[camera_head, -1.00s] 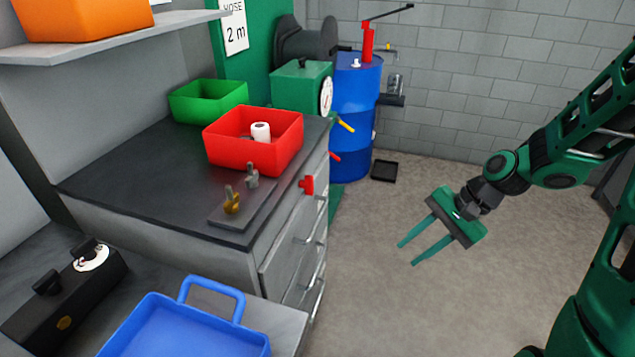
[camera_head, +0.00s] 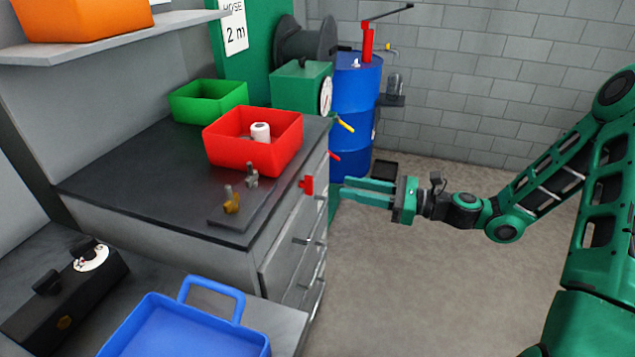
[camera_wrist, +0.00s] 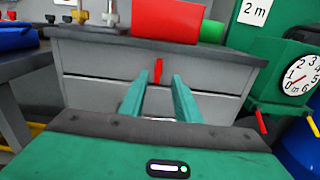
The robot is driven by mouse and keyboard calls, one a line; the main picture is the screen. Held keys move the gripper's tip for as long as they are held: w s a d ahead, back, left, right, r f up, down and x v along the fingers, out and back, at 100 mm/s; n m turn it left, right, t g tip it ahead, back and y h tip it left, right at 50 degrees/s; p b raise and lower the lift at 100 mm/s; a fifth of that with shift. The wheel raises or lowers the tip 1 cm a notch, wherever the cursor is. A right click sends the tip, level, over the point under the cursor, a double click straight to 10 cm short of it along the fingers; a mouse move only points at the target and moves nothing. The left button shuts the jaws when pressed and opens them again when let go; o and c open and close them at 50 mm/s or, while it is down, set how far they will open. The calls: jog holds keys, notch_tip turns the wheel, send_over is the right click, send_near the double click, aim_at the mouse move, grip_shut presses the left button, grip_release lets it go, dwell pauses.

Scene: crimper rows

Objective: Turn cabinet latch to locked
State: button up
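The red cabinet latch (camera_head: 308,184) is on the front face of the grey drawer cabinet (camera_head: 283,240), near its top edge. In the wrist view the latch (camera_wrist: 158,70) stands upright on the grey front. My gripper (camera_head: 340,188) is open and empty. Its green fingers point at the cabinet front, a short way from the latch. In the wrist view the gripper (camera_wrist: 160,82) has the latch between the lines of its two fingertips. No contact with the latch shows.
A red bin (camera_head: 254,150) and a plate with small brass and grey fittings (camera_head: 232,203) sit on the cabinet top. A green gauge box (camera_head: 302,88) and blue drum (camera_head: 357,110) stand behind. A blue tray (camera_head: 190,335) lies in front. The floor at right is clear.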

aim_at(309, 186)
jog(key=x, duration=1)
jog(key=shift+f, duration=0.1)
